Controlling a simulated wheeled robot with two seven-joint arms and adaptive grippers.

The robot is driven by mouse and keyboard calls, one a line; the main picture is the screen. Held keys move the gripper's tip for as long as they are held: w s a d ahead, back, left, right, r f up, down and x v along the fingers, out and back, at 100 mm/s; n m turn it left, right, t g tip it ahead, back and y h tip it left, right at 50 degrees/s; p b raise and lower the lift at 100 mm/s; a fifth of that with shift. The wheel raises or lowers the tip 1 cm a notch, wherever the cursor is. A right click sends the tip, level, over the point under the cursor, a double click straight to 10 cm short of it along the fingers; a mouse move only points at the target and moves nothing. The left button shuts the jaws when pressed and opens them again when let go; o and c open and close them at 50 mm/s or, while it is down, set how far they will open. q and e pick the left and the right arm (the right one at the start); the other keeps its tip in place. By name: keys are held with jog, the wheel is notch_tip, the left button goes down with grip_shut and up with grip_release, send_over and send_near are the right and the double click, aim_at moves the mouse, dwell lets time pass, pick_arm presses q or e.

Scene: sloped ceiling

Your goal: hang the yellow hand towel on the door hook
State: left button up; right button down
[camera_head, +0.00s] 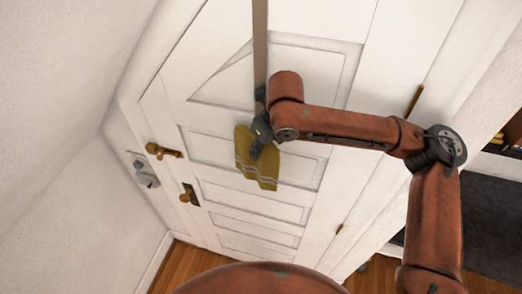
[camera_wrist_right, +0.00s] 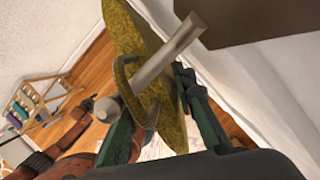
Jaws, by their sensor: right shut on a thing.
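The yellow hand towel (camera_head: 258,172) hangs in front of the white door, with pale wavy stripes near its lower edge. My right gripper (camera_head: 262,140) is at the towel's top, near the lower end of the door hook's long strap (camera_head: 260,48). In the right wrist view the right gripper (camera_wrist_right: 158,100) is shut on the towel (camera_wrist_right: 130,32). The grey hook peg (camera_wrist_right: 170,55), with a round end, crosses the towel's loop (camera_wrist_right: 121,78). The peg seems to pass through the loop, but depth is hard to judge. My left gripper is not in view.
The panelled door (camera_head: 245,215) has a brass handle (camera_head: 163,151) and a brass knob (camera_head: 188,195) left of the towel. A sloped white wall stands close on the left. Wooden floor (camera_head: 185,268) shows below. A wooden rack (camera_wrist_right: 33,100) stands away in the right wrist view.

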jog(key=shift+w+d+f, duration=0.15)
jog(key=shift+w+d, duration=0.15)
jog(key=shift+w, duration=0.05)
jog(key=c, duration=2)
grip_release()
jog(key=shift+c, duration=0.2)
jog(key=shift+o, duration=0.8)
jog(key=shift+w+f, duration=0.1)
jog(key=shift+w, duration=0.05)
jog(key=shift+o, duration=0.7)
jog(key=shift+w, duration=0.15)
jog(key=shift+o, duration=1.1)
jog(key=shift+a, duration=0.2)
jog(key=shift+r, duration=0.2)
